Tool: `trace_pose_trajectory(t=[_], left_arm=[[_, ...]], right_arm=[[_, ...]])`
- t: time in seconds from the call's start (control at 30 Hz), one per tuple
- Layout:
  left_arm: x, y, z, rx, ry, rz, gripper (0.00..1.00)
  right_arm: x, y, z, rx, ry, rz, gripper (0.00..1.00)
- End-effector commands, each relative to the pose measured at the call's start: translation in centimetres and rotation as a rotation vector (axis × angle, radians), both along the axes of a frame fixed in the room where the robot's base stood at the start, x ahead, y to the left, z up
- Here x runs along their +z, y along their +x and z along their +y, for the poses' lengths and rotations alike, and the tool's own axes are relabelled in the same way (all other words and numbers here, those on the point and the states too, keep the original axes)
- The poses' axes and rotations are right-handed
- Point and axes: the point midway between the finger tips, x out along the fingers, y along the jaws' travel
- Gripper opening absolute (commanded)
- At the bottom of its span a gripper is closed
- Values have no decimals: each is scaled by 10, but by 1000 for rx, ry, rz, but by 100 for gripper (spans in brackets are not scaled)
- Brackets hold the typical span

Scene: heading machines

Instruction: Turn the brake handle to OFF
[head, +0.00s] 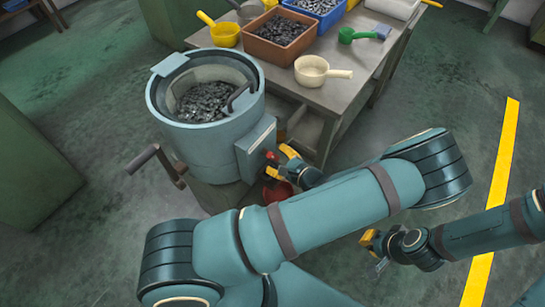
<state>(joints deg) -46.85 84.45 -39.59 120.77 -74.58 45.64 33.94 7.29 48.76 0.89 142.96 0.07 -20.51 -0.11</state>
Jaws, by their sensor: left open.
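A light blue drum machine (205,140) stands left of centre, filled with small dark metal parts. A box (256,148) is fixed to its right side, with a small red part (270,155) at its face; I cannot tell whether this is the brake handle, and no OFF marking is readable. My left gripper (280,164), with yellow fingers, is open right at the red part; contact is unclear. A crank-like lever with a dark grip (143,158) sticks out at the drum's left. My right gripper (374,250) hangs over the floor at lower right, away from the machine.
A grey table (350,92) behind the drum holds an orange bin (278,52) and blue bin of metal parts, a cream scoop (312,72), a yellow scoop and a green scoop. A red container (277,192) sits low beside the drum. Floor with a yellow line (503,160) is clear at right.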

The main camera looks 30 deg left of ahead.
Motion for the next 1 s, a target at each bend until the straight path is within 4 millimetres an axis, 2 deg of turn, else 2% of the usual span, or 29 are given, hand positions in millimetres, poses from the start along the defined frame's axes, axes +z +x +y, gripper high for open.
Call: trace_pose_trajectory(t=[0.1, 0.23, 0.6, 0.73, 0.77, 1.0], left_arm=[[-6, 4, 14, 2, 0, -1, 53], [-9, 6, 23, 1, 0, 0, 53], [-9, 7, 26, 1, -2, 0, 52], [-10, 7, 26, 1, -2, 0, 6], [-10, 7, 26, 1, -2, 0, 0], [-10, 7, 26, 0, -1, 0, 0]], right_arm=[[-4, 1, 0, -1, 0, -2, 0], [-6, 1, 0, -1, 0, -3, 0], [-6, 1, 0, -1, 0, -3, 0], [-6, 1, 0, -1, 0, -3, 0], [-6, 1, 0, -1, 0, -3, 0], [-6, 1, 0, -1, 0, -3, 0]])
